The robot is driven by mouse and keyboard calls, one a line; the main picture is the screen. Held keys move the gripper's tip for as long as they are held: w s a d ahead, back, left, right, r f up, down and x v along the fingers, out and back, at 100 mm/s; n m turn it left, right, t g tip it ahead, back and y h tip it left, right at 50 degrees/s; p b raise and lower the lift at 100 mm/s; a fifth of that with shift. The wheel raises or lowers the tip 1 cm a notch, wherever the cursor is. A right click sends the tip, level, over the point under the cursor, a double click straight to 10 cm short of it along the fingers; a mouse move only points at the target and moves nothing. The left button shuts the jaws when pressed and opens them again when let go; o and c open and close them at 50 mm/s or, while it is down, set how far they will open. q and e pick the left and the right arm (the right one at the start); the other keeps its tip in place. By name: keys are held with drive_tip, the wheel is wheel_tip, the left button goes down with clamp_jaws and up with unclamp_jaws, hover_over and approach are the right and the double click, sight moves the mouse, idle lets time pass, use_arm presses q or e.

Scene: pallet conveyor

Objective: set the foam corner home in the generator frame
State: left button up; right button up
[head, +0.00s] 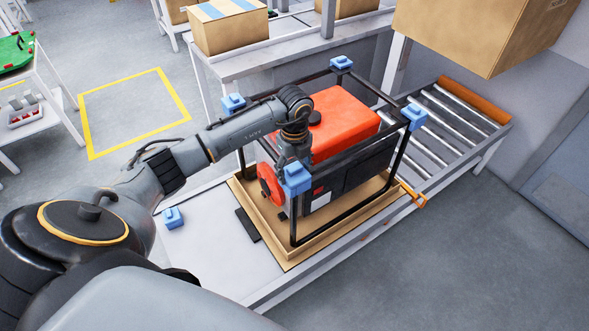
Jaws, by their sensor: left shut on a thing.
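The generator frame (352,161) is a black tube cage around a red and black generator (345,118). It stands on a wooden pallet (287,259). My left arm reaches in from the left, and my left gripper (293,163) points down at the frame's near top corner. It is shut on a blue foam corner (297,181), at or on that corner; whether the foam is fully seated cannot be told. Blue foam corners also sit on the frame's left (233,104), back (342,63) and right (414,117) top corners. My right gripper is not in view.
A loose blue foam corner (173,218) lies on the pale conveyor table (205,248) left of the pallet. A roller conveyor (440,122) runs behind to the right. A large cardboard box (480,35) hangs into view at upper right. An orange handle (413,195) is at the pallet's right edge.

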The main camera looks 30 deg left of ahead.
use_arm(q)
drive_tip(key=shift+f, duration=0.25)
drive_tip(key=o, duration=1.1)
drive_tip(key=shift+r, duration=0.1)
drive_tip(key=shift+o, duration=0.2)
